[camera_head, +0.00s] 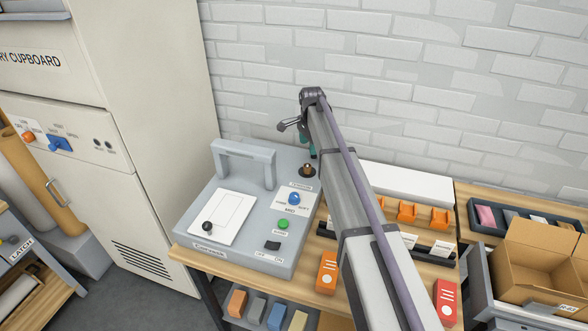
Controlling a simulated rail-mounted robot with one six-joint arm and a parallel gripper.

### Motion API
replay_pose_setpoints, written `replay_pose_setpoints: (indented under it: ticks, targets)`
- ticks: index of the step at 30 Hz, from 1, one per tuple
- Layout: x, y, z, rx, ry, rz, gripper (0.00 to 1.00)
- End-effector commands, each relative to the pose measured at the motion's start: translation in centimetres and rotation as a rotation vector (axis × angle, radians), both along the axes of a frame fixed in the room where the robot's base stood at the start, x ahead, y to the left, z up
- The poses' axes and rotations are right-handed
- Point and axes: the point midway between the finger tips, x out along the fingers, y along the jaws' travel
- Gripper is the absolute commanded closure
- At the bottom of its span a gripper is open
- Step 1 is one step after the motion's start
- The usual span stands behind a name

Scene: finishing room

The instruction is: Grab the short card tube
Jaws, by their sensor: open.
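I cannot pick out a short card tube for certain. Tan, tube-like shapes (47,185) stand at the left edge beside the cupboard, cut off by the frame, and their full length is not visible. My gripper (288,125) is small and dark at the far end of my raised arm, above the back of the grey machine. It is open, with nothing seen in it, and well to the right of the tan shapes. My arm hides part of the bench and some of the gripper.
The grey machine (270,257) with a handle and buttons sits on a wooden bench (305,279). Orange pieces (407,211) stand right of my arm. A cardboard box (540,258) is at far right. The tall cupboard (150,120) stands at left; grey floor shows below it.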

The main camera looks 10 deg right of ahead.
Motion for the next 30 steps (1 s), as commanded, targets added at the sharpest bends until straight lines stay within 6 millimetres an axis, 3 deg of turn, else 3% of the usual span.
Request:
replay_pose_setpoints:
  ticks: [7,9,14,22,30]
  targets:
    - [0.0,0.1,-5.1,0.000,0.000,0.003,0.36]
    - [0.0,0.1,-5.9,0.000,0.000,0.004,0.36]
    - [0.0,0.1,-5.8,0.000,0.000,0.004,0.36]
    - [0.2,0.3,-10.7,0.000,0.000,0.005,0.36]
    - [0.2,0.2,-10.7,0.000,0.000,0.005,0.36]
